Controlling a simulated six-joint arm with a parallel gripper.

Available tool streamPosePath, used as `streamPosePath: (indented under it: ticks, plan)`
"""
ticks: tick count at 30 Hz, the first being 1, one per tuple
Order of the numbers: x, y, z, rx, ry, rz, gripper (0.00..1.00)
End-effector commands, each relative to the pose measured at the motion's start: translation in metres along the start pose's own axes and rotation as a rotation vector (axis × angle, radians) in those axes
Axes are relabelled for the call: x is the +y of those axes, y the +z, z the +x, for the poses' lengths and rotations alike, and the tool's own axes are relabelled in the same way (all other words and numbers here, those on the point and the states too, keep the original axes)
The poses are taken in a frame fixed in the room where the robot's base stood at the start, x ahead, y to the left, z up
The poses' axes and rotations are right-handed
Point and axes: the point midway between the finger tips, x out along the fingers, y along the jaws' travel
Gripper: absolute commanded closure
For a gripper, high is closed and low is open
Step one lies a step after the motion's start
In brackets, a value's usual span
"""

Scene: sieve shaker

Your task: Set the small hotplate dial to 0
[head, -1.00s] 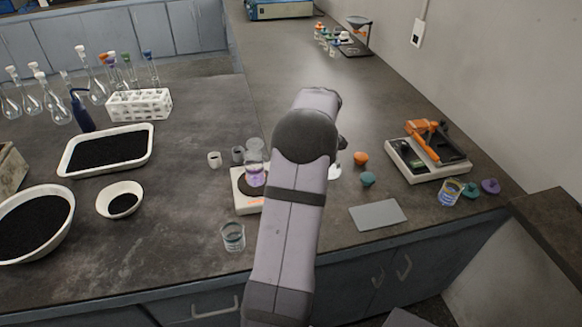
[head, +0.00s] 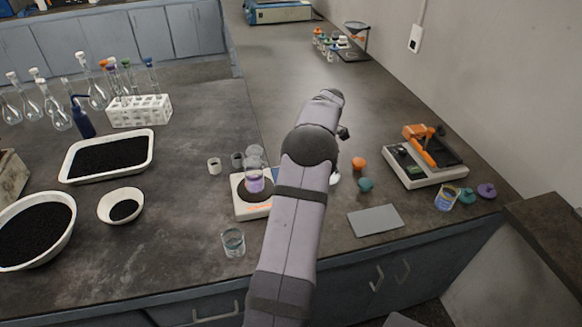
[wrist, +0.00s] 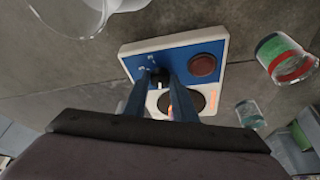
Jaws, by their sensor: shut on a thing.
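The small hotplate (wrist: 178,46) shows in the wrist view as a white-rimmed unit with a blue top and a dark red round plate (wrist: 205,65). Small white marks lie on the blue top beside the dial (wrist: 160,84). My gripper (wrist: 161,76) is over this end of the unit, its two dark fingers closed on the dial from both sides. The fingers hide most of the dial, so I cannot read its setting. In the head view my arm covers the gripper and nearly all of the small hotplate; only a blue sliver (head: 275,174) shows.
A grey plate (head: 376,220) and an orange-armed device (head: 428,150) are to the right.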

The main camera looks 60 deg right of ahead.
Motion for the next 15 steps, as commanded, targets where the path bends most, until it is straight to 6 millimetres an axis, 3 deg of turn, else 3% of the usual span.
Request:
streamPosePath:
  ticks: [7,8,9,10,15]
  plan:
    - [-0.0001,0.0008,0.0002,-0.003,0.000,-0.004,0.98]
    - [-0.0001,0.0008,0.0002,-0.003,0.000,-0.004,0.71]
    - [-0.0001,0.0008,0.0002,-0.003,0.000,-0.003,0.61]
    - [-0.0001,0.0007,0.0001,-0.002,0.000,-0.003,0.57]
    - [0.0000,0.0004,0.0001,-0.001,0.000,-0.002,0.57]
